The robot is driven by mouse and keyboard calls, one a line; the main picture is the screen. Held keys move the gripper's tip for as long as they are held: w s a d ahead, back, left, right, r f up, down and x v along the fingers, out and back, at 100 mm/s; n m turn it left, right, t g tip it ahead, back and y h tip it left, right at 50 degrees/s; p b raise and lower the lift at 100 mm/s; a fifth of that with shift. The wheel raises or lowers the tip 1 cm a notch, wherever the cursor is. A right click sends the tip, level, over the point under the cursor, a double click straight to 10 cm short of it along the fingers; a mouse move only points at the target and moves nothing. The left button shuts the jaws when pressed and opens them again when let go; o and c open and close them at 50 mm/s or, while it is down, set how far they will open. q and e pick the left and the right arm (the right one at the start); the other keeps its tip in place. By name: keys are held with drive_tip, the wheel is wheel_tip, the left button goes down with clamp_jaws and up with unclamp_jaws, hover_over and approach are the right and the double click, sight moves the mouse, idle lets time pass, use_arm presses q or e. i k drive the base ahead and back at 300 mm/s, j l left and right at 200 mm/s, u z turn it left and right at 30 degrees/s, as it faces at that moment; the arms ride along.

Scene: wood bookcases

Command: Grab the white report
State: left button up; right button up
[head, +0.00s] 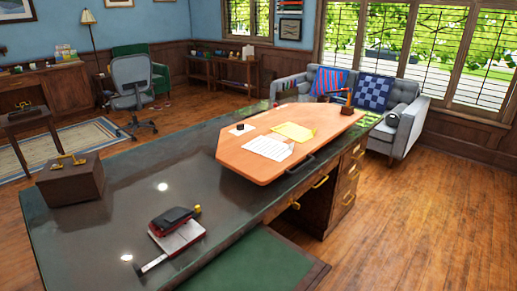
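A white sheet with printed lines, which looks like the white report (268,149), lies flat on an orange-brown wooden board (245,167) on the long dark desk. A yellow paper (294,131) lies just behind it, close to its upper right edge. A small dark item on a white piece (241,129) sits to the upper left of the report on the same board. Neither of my grippers shows in the head view.
The desk (125,200) has a glossy dark top. On it are a brown box (72,184) at left and a black, red and white device (176,236) in front. A dark handle (300,165) is at the board's near edge. Open wooden floor (400,220) lies to the right.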

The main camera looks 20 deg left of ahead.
sight(270, 148)
drive_tip(key=i+l+u, duration=0.1)
drive_tip(key=u, duration=0.35)
drive_tip(key=i+l+u, duration=0.1)
drive_tip(key=u, duration=0.4)
drive_tip(key=l+u, duration=0.2)
drive_tip(key=u, duration=0.25)
drive_tip(key=i+l+u, duration=0.1)
drive_tip(key=l+u, duration=0.25)
drive_tip(key=l, duration=0.35)
drive_tip(key=l+u, duration=0.3)
drive_tip(key=l, duration=1.85)
drive_tip(key=l+z, duration=0.15)
drive_tip(key=z, duration=0.25)
drive_tip(key=i+l+z, duration=0.1)
drive_tip(key=z, duration=0.3)
drive_tip(key=i+l+z, duration=0.1)
drive_tip(key=z, duration=0.3)
